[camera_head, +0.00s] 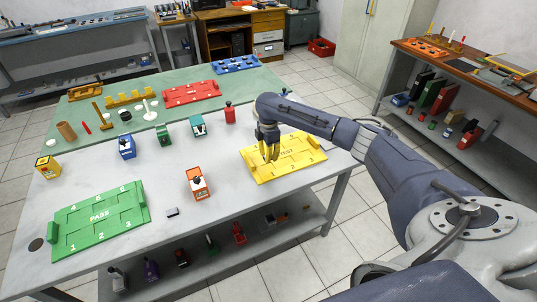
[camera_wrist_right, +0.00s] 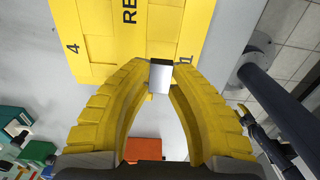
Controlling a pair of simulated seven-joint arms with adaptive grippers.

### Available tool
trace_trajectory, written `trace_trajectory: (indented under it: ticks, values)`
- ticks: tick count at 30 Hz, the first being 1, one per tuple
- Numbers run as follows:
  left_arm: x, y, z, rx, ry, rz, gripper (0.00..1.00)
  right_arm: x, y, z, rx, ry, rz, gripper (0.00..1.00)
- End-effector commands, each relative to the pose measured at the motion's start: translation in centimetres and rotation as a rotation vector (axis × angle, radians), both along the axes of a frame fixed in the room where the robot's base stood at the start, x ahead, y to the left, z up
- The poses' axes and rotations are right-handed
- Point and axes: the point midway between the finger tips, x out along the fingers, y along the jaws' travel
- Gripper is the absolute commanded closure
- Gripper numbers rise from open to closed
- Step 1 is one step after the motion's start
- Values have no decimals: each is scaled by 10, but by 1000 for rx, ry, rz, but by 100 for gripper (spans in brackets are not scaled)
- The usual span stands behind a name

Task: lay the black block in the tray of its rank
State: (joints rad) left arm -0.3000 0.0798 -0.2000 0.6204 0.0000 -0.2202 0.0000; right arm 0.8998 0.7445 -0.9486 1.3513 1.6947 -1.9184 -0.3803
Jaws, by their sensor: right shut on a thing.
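My right gripper (camera_head: 268,153) is just above the near left part of the yellow tray (camera_head: 262,174). In the right wrist view its yellow fingers (camera_wrist_right: 160,84) are shut on a small block (camera_wrist_right: 161,79) with a bright grey face and a black edge; I take it for the black block. The yellow tray (camera_wrist_right: 105,25) shows beyond the block there, with marks 4 and 1; the block is near its edge by mark 1. The green PASS tray (camera_head: 99,217) lies at the front left. My left gripper is not in view.
A small dark block (camera_head: 172,211) lies on the table right of the green tray. An orange device (camera_head: 198,184) stands between the trays. Blue (camera_head: 127,147), teal (camera_head: 197,127) and red (camera_head: 230,113) items stand farther back. A red tray (camera_head: 190,93) lies on the green mat.

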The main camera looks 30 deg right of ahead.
Motion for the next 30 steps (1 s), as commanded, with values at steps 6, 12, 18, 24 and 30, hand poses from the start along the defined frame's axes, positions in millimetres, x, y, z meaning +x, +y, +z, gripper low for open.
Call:
trace_trajectory:
  ticks: [6,12,18,24,30]
  values:
    - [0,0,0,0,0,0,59,0,0,-14,1,1,-1,100]
    - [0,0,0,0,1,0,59,0,0,-28,1,2,-1,100]
    - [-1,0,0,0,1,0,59,0,0,-39,1,1,-1,100]
    - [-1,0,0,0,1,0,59,0,1,-46,1,0,-1,100]
    - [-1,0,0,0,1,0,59,0,0,-50,1,0,-1,100]
